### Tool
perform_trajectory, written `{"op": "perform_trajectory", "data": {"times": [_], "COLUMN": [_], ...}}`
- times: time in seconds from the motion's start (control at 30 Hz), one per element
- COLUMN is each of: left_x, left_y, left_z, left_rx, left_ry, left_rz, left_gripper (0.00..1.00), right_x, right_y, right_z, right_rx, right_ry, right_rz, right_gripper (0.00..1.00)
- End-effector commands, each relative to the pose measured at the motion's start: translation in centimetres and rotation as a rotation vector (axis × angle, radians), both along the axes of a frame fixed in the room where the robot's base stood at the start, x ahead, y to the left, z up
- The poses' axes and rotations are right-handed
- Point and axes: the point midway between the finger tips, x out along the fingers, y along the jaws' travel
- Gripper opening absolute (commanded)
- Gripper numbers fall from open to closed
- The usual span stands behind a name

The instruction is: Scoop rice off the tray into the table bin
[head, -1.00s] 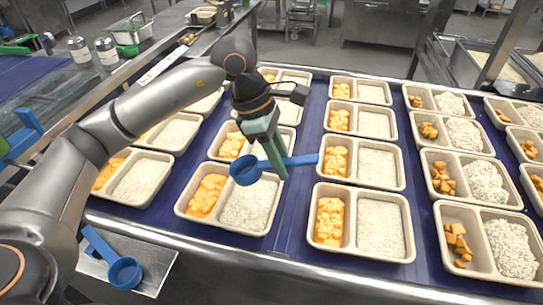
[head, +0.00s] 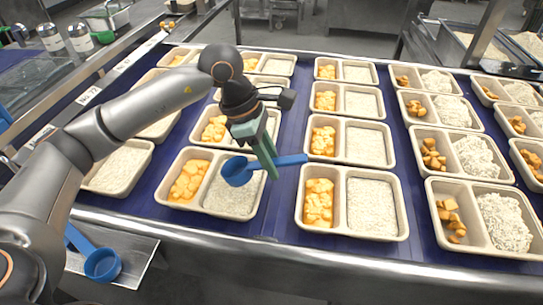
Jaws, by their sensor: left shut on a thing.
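My left gripper (head: 268,160) is shut on the handle of a blue scoop (head: 238,172). The scoop's bowl is on the left of the fingers and its handle sticks out to the right. The bowl overlaps the rice side of a two-compartment tray (head: 164,194), which has orange cubes on the left and rice (head: 228,197) on the right. I cannot tell whether the bowl touches the rice or holds any. No table bin can be clearly made out. My right gripper is not in view.
Several more trays of cubes and rice stand in rows on the blue belt (head: 278,215). A second blue scoop (head: 103,265) lies on a metal plate at the lower left. A steel rail (head: 330,252) runs along the front. Metal containers with rice (head: 480,45) stand at the upper right.

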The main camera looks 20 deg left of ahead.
Motion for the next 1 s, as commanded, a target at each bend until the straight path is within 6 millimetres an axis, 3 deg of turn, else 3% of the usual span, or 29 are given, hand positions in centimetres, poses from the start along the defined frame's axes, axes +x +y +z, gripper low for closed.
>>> {"op": "perform_trajectory", "data": {"times": [0.43, 0.63, 1.0], "left_x": [0.0, -0.4, -0.6], "left_y": [0.1, 1.9, 2.2], "left_z": [-4.8, -4.4, -4.2], "left_rx": [0.001, 0.001, 0.000], "left_ry": [0.000, -0.001, 0.000], "left_rz": [0.000, 0.002, -0.001], "left_gripper": [0.00, 0.00, 0.00], "right_x": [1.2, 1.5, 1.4], "right_y": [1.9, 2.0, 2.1], "right_z": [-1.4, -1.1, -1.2], "right_rx": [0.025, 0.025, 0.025], "right_ry": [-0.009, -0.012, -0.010], "right_rz": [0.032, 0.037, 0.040], "right_gripper": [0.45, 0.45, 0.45]}}
